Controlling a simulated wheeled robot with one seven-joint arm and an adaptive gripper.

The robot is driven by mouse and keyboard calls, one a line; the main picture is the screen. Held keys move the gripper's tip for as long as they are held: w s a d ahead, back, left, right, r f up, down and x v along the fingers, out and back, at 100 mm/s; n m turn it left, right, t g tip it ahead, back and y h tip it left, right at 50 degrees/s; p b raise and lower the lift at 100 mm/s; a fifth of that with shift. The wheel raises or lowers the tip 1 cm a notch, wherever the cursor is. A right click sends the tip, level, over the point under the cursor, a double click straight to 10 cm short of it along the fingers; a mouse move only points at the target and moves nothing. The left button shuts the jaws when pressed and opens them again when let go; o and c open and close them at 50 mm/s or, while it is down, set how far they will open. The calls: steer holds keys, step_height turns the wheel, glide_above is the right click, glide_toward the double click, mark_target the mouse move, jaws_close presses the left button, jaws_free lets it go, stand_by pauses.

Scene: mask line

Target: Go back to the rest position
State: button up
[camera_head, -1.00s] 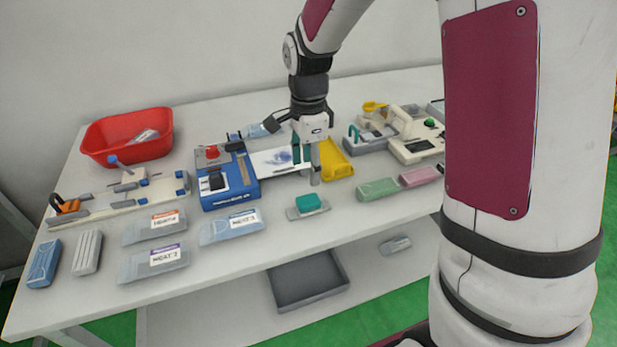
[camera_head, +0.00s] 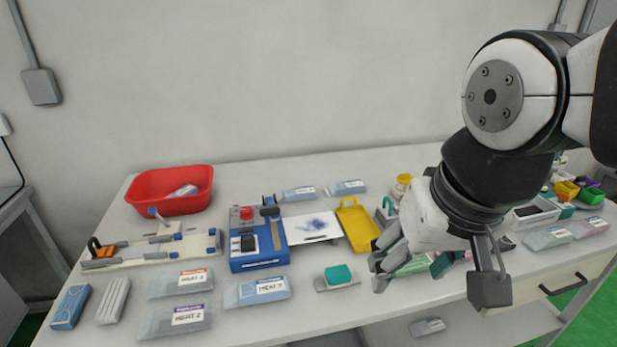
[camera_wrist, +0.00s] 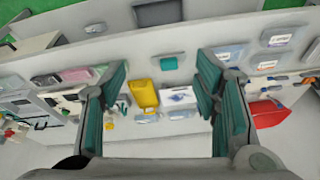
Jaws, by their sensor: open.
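My gripper (camera_head: 432,275) is at the right of the head view, raised in front of the table (camera_head: 400,312). Its fingers are spread wide. In the wrist view my gripper (camera_wrist: 158,100) shows its two teal-padded fingers far apart with nothing between them but the distant table. No object is held. My arm rises from the gripper to the upper right and hides part of the table's right side.
The table holds a red bin (camera_head: 170,200), a blue machine (camera_head: 258,240), a white sheet (camera_head: 310,227), a yellow tray (camera_head: 357,226), a teal block (camera_head: 338,274) and several labelled packs (camera_head: 258,290). Colourful items (camera_head: 567,190) lie at far right.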

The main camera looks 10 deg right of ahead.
steer(key=s+n, duration=0.2)
steer(key=shift+s+f, duration=0.1)
steer(key=shift+s, duration=0.2)
steer(key=shift+r+t+p, duration=0.3)
steer(key=shift+r+p, duration=0.05)
steer(key=shift+r, duration=0.15)
steer(key=shift+o, duration=0.5)
